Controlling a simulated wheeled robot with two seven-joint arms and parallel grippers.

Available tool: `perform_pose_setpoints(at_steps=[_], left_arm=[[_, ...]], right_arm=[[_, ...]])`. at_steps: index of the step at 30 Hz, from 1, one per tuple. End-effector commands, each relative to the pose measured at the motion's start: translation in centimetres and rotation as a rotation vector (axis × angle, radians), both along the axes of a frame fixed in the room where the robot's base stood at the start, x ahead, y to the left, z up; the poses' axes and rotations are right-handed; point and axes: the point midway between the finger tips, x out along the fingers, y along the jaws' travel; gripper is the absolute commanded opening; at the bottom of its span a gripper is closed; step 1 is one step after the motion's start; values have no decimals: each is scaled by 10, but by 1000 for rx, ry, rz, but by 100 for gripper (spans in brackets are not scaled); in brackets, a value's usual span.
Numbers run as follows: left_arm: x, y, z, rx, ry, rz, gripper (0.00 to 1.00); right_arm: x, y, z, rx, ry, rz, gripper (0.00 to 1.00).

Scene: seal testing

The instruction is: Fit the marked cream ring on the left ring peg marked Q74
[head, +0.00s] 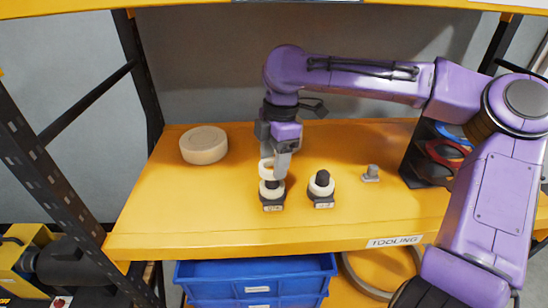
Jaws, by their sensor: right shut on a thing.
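My right gripper (281,163) points down over the left ring peg (272,203) and is shut on a cream ring (265,170). The held ring is just above the left peg, tilted or partly hidden by the fingers. Another cream ring (263,189) shows around the left peg, low near its dark base. The label on that base is too small to read. The right ring peg (323,178) has a dark post with a cream ring (316,190) around it. I cannot make out the mark on any ring. My left gripper is not in view.
A thick round cream disc (203,145) lies at the back left of the yellow shelf (165,220). A small grey fixture (371,173) stands right of the pegs. A dark rack (436,160) with coloured rings is behind my right arm. Blue bins (255,270) sit below.

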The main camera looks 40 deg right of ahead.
Motion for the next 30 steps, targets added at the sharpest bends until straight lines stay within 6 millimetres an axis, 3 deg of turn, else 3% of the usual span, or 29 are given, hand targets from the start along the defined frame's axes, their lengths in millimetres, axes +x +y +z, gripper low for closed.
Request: perform_pose_setpoints(at_steps=[30], left_arm=[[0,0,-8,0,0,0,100]], right_arm=[[0,0,-19,1,0,-1,29]])
